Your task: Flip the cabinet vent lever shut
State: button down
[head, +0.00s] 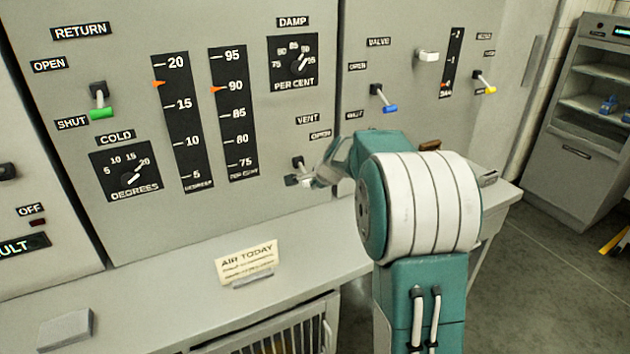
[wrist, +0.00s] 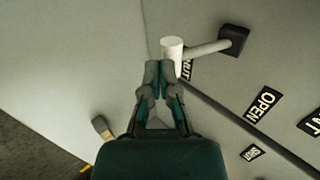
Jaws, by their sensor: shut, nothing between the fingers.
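The vent lever (head: 298,166) is on the grey cabinet below the VENT and OPEN labels. In the head view its handle end points down, away from OPEN. In the wrist view the lever's white cylindrical handle (wrist: 172,48) sits on a rod from a black pivot (wrist: 234,40), beside a partly covered SHUT label (wrist: 187,66). My gripper (wrist: 160,72) is shut and empty, its fingertips right at the handle's near end; I cannot tell whether they touch. In the head view my gripper (head: 322,174) is just right of the lever, partly hidden by my arm.
A ledge (head: 180,290) runs below the panel, with an AIR TODAY card (head: 247,262) on it. A green-tipped RETURN lever (head: 101,104) is at left. A blue-tipped VALVE lever (head: 384,100) is above my arm.

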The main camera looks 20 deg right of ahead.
jog(key=shift+r, duration=0.1)
jog(key=shift+r, duration=0.7)
